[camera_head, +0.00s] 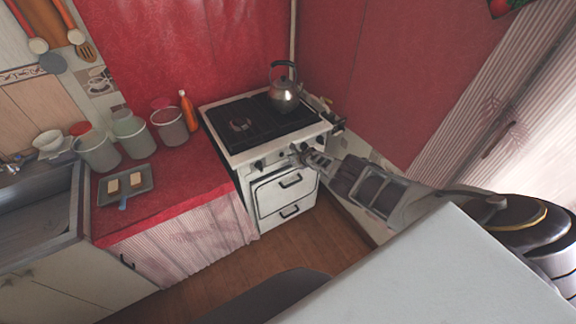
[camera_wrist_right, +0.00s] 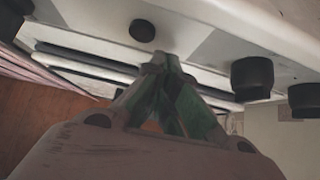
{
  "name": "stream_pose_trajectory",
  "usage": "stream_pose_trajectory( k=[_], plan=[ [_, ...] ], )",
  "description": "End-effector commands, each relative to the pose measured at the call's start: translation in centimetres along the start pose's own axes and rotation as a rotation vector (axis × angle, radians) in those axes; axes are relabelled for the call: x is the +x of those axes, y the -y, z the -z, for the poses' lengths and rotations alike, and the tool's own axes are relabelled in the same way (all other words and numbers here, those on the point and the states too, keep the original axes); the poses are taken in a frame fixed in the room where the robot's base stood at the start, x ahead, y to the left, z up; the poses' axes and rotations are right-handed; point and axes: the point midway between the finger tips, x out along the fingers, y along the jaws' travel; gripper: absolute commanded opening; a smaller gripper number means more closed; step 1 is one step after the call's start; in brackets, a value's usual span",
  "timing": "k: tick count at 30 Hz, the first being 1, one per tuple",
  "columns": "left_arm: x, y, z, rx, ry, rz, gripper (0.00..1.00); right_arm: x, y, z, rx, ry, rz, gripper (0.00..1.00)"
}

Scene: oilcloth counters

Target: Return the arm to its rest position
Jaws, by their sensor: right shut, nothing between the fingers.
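My right arm comes in from the right in the head view. Its gripper (camera_head: 304,152) is at the front of the white stove (camera_head: 262,155), close to the control knobs. In the right wrist view the gripper fingers (camera_wrist_right: 165,62) meet at the tips, with nothing between them. The stove front and black knobs (camera_wrist_right: 252,78) lie just beyond the fingertips; I cannot tell whether they touch. My left gripper is not in view.
A kettle (camera_head: 285,96) stands on the stove top. A red counter (camera_head: 185,185) to the left holds several pots, an orange bottle (camera_head: 188,112) and a grey tray (camera_head: 140,190) with two pale pieces. Wooden floor (camera_head: 305,250) lies open before the stove.

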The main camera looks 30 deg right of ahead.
Motion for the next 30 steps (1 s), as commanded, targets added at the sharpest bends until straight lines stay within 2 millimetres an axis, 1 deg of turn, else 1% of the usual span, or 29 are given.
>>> stream_pose_trajectory(
  k=[5, 10, 17, 23, 26, 29, 30],
  plan=[
    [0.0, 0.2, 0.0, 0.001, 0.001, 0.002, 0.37, -0.2, 0.6, -0.3, 0.001, -0.001, 0.002, 0.00],
    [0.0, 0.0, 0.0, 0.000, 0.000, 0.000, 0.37, -0.2, 0.6, -0.3, 0.001, -0.001, 0.002, 0.00],
    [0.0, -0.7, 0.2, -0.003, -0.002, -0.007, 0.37, -0.2, 0.6, -0.3, 0.001, -0.001, 0.001, 0.00],
    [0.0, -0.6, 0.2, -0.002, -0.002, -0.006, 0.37, -0.1, 0.5, -0.1, 0.007, -0.001, 0.001, 0.00],
    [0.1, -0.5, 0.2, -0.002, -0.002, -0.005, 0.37, 0.0, 0.2, 0.6, 0.030, -0.003, -0.002, 0.00],
    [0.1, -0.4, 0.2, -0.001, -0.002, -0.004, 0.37, 0.3, -0.5, 2.0, 0.081, -0.007, -0.006, 0.00],
    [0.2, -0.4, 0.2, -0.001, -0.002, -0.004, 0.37, 0.4, -0.9, 2.8, 0.113, -0.008, -0.008, 0.00]
  ],
)
